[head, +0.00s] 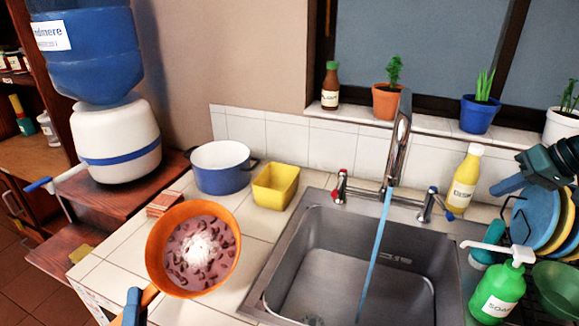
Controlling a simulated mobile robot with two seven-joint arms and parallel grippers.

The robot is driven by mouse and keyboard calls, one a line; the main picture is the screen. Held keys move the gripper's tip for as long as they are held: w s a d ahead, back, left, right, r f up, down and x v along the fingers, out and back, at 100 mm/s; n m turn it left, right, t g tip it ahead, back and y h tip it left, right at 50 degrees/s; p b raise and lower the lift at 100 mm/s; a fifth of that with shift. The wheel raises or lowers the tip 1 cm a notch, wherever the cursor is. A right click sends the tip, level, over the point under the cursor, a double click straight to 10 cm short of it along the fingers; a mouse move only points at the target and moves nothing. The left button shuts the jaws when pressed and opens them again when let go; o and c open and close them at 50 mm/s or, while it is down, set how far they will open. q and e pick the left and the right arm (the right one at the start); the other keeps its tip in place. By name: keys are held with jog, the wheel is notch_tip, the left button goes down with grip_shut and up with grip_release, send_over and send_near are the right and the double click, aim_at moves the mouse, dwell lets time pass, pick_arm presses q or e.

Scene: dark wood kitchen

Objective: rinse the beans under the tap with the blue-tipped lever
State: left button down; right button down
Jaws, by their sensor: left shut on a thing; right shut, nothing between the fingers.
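Dark beans (190,270) lie in pinkish liquid with a white patch in an orange pan (237,262). My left gripper (133,302) is shut on the pan's wooden handle at the bottom left. The pan is over the counter, left of the sink; whether it touches the counter I cannot tell. The sink tap (402,130) runs a blue stream (376,248) into the steel sink (312,255). Its right lever (430,203) is blue-tipped, its left lever (341,187) red-tipped. My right gripper (508,186) is shut and empty, right of the tap.
A water dispenser (118,140) at left has a blue-tipped spigot (40,185). A blue pot (222,178) and yellow tub (270,190) stand behind the pan. A yellow bottle (465,180), green soap bottle (497,291) and plates (527,222) crowd the right side.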

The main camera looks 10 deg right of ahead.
aim_at(439, 203)
pick_arm(q)
jog(key=shift+r, duration=0.25)
jog(key=shift+r+p, duration=0.65)
jog(key=shift+p, duration=0.1)
pick_arm(e)
jog(key=x, duration=0.9)
jog(key=shift+w+a+f, duration=0.2)
jog(key=shift+f, duration=0.1)
